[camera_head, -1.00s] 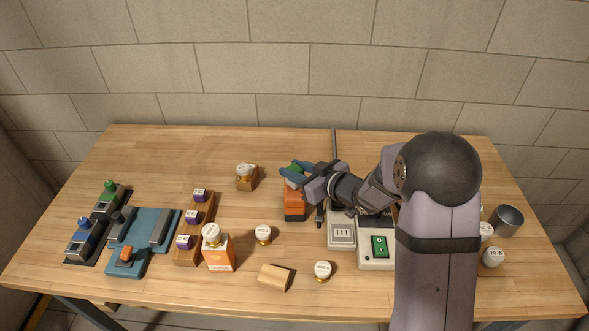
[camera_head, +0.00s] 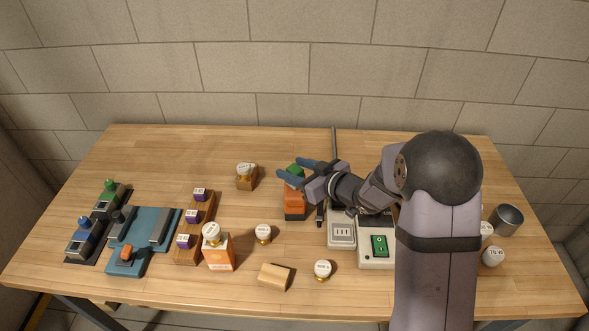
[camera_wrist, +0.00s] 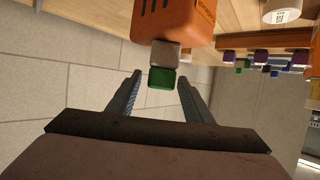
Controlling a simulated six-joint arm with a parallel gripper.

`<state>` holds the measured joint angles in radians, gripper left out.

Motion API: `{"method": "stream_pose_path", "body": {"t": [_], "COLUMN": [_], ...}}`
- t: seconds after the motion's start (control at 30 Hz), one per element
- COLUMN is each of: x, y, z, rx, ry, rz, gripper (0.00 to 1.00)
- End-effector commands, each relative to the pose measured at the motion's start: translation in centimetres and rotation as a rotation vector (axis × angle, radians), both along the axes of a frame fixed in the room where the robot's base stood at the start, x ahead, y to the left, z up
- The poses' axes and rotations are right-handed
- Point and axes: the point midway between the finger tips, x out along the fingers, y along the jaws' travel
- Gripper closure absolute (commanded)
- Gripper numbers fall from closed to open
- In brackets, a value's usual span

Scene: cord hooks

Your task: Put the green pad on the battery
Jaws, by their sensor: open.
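The green pad (camera_head: 294,168) sits on a pale block (camera_wrist: 165,54) at the top of an orange block (camera_head: 295,203), which looks like the battery. In the wrist view the green pad (camera_wrist: 161,79) touches the pale block, in line with the orange block (camera_wrist: 174,20). My gripper (camera_head: 293,170) is open, with one blue-grey finger on each side of the green pad. In the wrist view a gap shows between the pad and each finger of my gripper (camera_wrist: 160,77).
A white box with a green switch (camera_head: 379,246) and a grey-white socket box (camera_head: 341,232) stand close, right of the orange block. A metal cup (camera_head: 507,220) is far right. The back-left table is clear.

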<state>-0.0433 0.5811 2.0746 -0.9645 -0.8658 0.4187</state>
Motion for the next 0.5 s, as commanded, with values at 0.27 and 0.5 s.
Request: {"method": "stream_pose_path", "body": {"t": [0.27,0.5], "x": [-2.4,-5.2], "y": [-2.6,-5.4], "z": [1.3,3.0], "rx": [0.000,0.000], "ry": [-0.003,-0.003], "rz": [-0.005,-0.005], "gripper": [0.54,0.54]}}
